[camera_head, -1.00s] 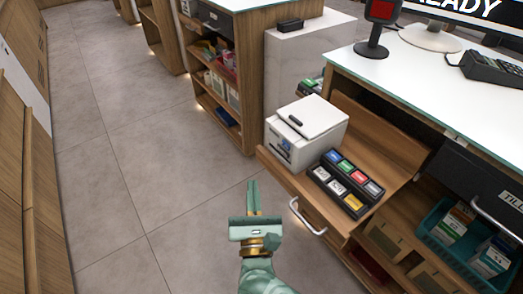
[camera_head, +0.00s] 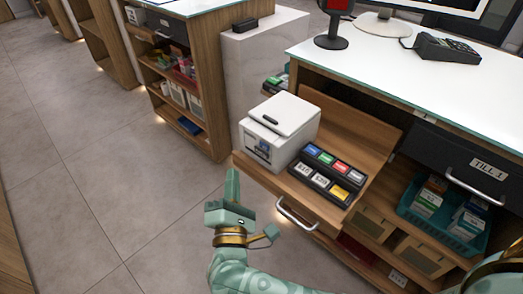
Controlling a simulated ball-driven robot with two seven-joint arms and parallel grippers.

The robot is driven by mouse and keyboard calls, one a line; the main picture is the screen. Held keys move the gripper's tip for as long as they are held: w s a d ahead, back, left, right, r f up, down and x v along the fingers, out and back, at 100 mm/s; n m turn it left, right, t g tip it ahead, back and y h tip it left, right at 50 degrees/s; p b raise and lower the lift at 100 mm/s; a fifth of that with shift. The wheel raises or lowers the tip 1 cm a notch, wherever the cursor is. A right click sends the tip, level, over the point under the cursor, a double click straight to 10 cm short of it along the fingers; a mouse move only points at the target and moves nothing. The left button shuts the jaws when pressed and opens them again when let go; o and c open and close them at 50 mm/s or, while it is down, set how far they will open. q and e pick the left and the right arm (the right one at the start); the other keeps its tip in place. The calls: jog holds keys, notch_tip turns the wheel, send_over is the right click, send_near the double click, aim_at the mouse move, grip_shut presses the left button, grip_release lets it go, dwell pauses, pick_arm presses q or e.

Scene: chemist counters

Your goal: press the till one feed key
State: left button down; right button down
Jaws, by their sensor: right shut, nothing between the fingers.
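A white printer-like box (camera_head: 277,133) sits on a pulled-out wooden shelf (camera_head: 350,130) under the counter. It has a dark oblong mark on its lid and a small panel with dark and blue marks (camera_head: 257,148) on its front. Beside it, to the right, is a black key block (camera_head: 326,175) with blue, green, red, grey, white and yellow keys. The key labels are too small to read surely, so I cannot tell which is the feed key. My right gripper (camera_head: 232,185) is shut and empty, left of the box and short of the shelf edge, touching nothing.
A black drawer (camera_head: 450,155) marked TILL 1 has a metal handle. Another handle (camera_head: 296,213) is on the shelf's front. A teal basket (camera_head: 440,222) with boxes stands lower right. A card terminal (camera_head: 447,48) is on the white counter top (camera_head: 390,75). Grey floor at left is clear.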

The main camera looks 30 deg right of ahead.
aim_at(256, 148)
pick_arm(q)
jog(key=shift+w+r, duration=0.35)
jog(key=shift+w, duration=0.2)
pick_arm(e)
jog(key=d, duration=0.2)
jog(key=w+d, duration=0.2)
jog(key=d, duration=0.1)
jog(key=shift+d, duration=0.3)
pick_arm(q)
jog(key=shift+s+a, duration=0.1)
jog(key=shift+s, duration=0.05)
dwell(0.7)
pick_arm(e)
jog(key=shift+d, duration=0.1)
dwell(0.4)
pick_arm(q)
jog(key=shift+f, duration=0.15)
pick_arm(e)
jog(key=shift+w+d, duration=0.15)
jog(key=shift+d, duration=0.15)
